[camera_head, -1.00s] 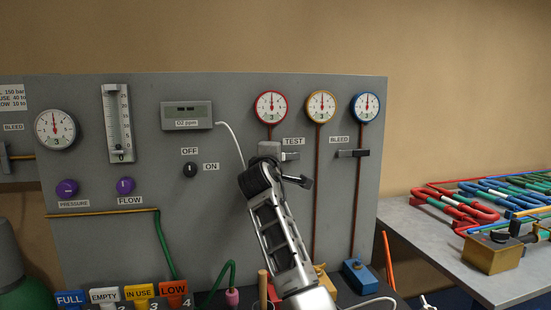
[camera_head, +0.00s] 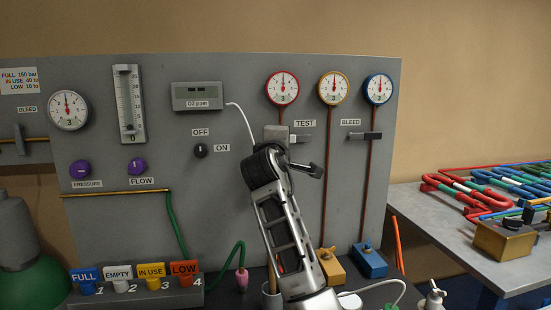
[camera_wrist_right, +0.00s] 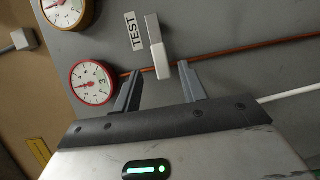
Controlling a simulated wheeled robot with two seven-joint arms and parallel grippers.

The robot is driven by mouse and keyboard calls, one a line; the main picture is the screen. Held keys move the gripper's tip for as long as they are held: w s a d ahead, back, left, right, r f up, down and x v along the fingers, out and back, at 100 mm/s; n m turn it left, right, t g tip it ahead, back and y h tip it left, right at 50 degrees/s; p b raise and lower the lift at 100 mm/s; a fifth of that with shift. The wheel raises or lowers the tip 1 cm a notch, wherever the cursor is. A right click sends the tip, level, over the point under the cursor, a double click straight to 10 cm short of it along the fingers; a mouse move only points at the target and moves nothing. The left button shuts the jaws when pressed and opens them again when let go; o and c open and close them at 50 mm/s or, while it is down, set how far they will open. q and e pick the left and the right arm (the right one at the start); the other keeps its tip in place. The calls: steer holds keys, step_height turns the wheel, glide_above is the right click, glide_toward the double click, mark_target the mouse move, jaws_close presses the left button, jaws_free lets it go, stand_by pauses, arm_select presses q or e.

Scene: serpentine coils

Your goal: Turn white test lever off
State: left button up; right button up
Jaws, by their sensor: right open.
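The white test lever (camera_head: 300,138) is on the grey panel beside the TEST label, below the red-rimmed gauge. It lies crosswise over the copper pipe, partly hidden by my gripper in the head view. In the right wrist view the lever (camera_wrist_right: 156,45) has a pale block at its near end. My right gripper (camera_head: 277,134) is in front of the panel at the lever. In the wrist view its two fingers (camera_wrist_right: 160,72) are apart, with the lever's near end between their tips. I cannot tell whether they touch it. My left gripper is not in view.
A BLEED lever (camera_head: 364,135) is on the blue gauge's pipe to the right. An OFF/ON knob (camera_head: 200,150) is to the left, with a white tube (camera_head: 242,120) above. Yellow (camera_head: 331,268) and blue (camera_head: 369,262) blocks stand below. A table (camera_head: 430,240) with coloured coils is at the right.

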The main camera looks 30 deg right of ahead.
arm_select(q)
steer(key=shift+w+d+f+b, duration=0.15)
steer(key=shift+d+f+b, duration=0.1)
steer(key=shift+b, duration=0.45)
arm_select(e)
steer(key=v, duration=1.1)
